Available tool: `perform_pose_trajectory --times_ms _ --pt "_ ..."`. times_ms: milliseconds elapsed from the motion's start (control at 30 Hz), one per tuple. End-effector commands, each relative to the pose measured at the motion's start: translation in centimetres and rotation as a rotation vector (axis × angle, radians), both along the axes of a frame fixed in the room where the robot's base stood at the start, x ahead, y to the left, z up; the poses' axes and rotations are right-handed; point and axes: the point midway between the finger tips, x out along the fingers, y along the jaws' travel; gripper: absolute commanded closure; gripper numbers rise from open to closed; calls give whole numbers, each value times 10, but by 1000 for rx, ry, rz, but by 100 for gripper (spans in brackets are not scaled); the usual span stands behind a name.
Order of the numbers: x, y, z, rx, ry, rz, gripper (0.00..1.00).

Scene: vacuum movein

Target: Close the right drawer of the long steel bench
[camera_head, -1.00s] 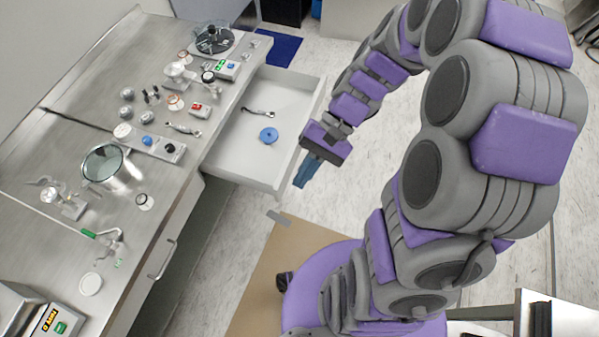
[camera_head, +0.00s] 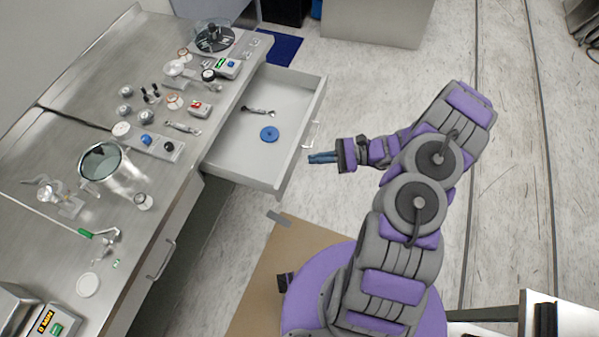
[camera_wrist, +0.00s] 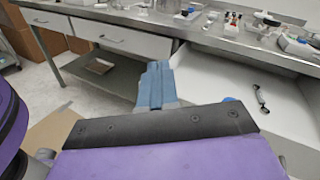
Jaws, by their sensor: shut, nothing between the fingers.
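The long steel bench (camera_head: 60,150) runs along the left in the head view. Its right drawer (camera_head: 230,150) is pulled far out, with white walls, a front panel and a handle (camera_head: 311,135) on its outer face. A wrench (camera_head: 258,111) and a blue disc (camera_head: 269,134) lie inside. My gripper (camera_head: 312,158) is shut and empty, just outside the drawer front, pointing left toward it. A small gap seems to separate them. In the wrist view the shut blue fingers (camera_wrist: 155,85) show with the open drawer (camera_wrist: 220,75) beyond; the drawer front is mostly hidden.
A closed drawer with a handle (camera_head: 161,260) sits nearer on the bench. The top holds a steel pot (camera_head: 115,172) and several small instruments. Brown cardboard (camera_head: 260,280) lies by my base. The floor (camera_head: 390,90) right of the drawer is clear.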

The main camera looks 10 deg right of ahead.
Motion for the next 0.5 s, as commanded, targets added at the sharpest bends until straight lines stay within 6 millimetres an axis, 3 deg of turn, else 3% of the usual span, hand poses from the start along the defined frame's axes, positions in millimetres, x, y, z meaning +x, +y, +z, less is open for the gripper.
perform_pose_trajectory --times_ms 33,300,500 --pt "1 -9 -19 18 29 -49 100" --pt "-6 -51 -105 94 157 -289 100" --pt "-19 -69 -148 122 223 -405 100"
